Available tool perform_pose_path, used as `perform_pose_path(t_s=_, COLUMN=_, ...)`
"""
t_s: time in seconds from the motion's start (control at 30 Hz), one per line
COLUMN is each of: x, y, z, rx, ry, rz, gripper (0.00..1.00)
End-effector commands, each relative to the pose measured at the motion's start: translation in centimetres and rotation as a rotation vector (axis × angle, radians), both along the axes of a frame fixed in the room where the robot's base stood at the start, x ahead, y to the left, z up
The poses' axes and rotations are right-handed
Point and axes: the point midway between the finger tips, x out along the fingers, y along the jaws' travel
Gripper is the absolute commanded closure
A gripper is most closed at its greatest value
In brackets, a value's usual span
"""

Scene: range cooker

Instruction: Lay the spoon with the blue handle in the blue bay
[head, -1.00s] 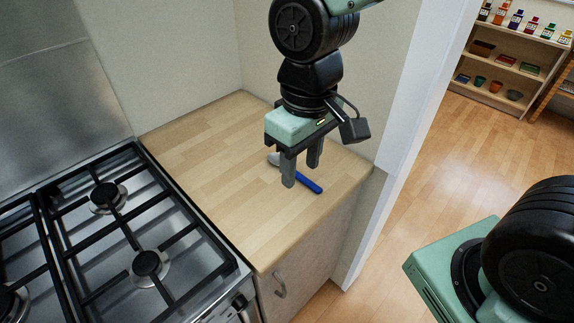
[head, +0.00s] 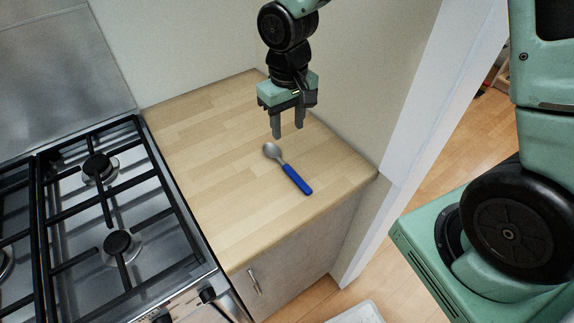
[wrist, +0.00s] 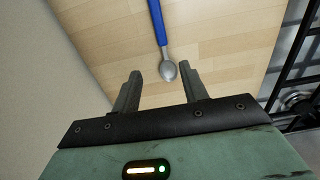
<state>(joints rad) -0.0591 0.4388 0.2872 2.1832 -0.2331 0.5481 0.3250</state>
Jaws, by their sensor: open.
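The spoon lies on the wooden worktop (head: 215,190), its blue handle (head: 297,180) toward the front right and its metal bowl (head: 271,150) toward the back left. My gripper (head: 287,134) is open and empty, above the worktop near the bowl end. In the wrist view the spoon's bowl (wrist: 168,71) shows just beyond and between the two fingertips (wrist: 160,76), and the blue handle (wrist: 157,22) runs off the top edge. The fingers do not appear to touch the spoon. No blue bay can be made out in these views.
A gas hob (head: 110,215) with black grates adjoins the worktop on the left. Walls stand behind and to the right. A pale object (head: 357,313) shows partly at the bottom edge, near the floor. The worktop around the spoon is clear.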

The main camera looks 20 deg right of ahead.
Motion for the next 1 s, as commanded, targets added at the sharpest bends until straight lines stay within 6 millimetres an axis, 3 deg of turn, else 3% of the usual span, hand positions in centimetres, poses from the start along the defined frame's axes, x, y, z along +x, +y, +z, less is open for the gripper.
perform_pose_path(t_s=0.1, x=-0.2, y=0.1, z=-2.5, rx=-0.001, ry=0.007, rz=0.003, gripper=0.56)
perform_pose_path(t_s=0.3, x=-0.1, y=0.1, z=-5.6, rx=-0.001, ry=0.003, rz=0.002, gripper=0.56)
perform_pose_path(t_s=0.57, x=-0.2, y=0.2, z=-7.2, rx=0.0, ry=0.002, rz=0.002, gripper=0.56)
perform_pose_path(t_s=0.83, x=-0.7, y=0.5, z=-10.6, rx=-0.002, ry=0.004, rz=0.002, gripper=0.56)
perform_pose_path(t_s=1.0, x=-0.6, y=0.5, z=-11.8, rx=0.0, ry=0.001, rz=0.002, gripper=0.56)
